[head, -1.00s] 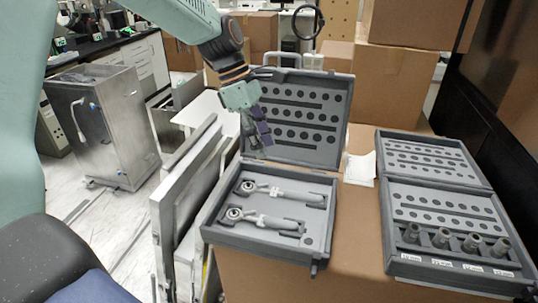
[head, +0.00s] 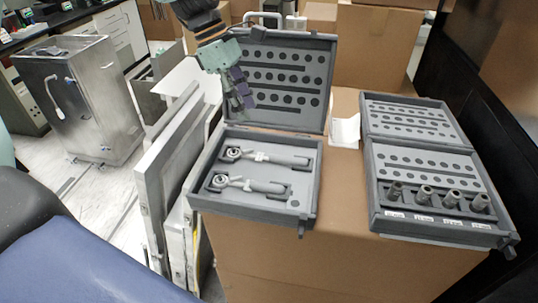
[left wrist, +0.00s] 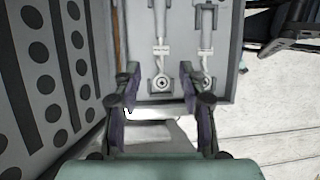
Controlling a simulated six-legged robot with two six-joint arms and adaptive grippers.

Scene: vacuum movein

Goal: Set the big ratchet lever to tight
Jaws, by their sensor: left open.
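Two grey ratchets lie side by side in the open tool case (head: 308,190). The rear ratchet (head: 265,156) is closer to the lid, and the front ratchet (head: 250,185) is closer to me. I cannot tell which is bigger or how their levers are set. My left gripper (head: 241,100) is open and empty, above the case in front of the raised lid. In the left wrist view, the rear ratchet's round head (left wrist: 162,83) appears between the open fingers, apart from them. The front ratchet (left wrist: 207,50) is to its right. My right gripper is not in view.
The case lid (head: 285,80) stands upright behind the ratchets. A second open case (head: 440,228) with several sockets stands at the right on the same cardboard box (head: 340,260). A white paper (head: 345,131) lies between the cases. Panels (head: 165,180) lean at the left.

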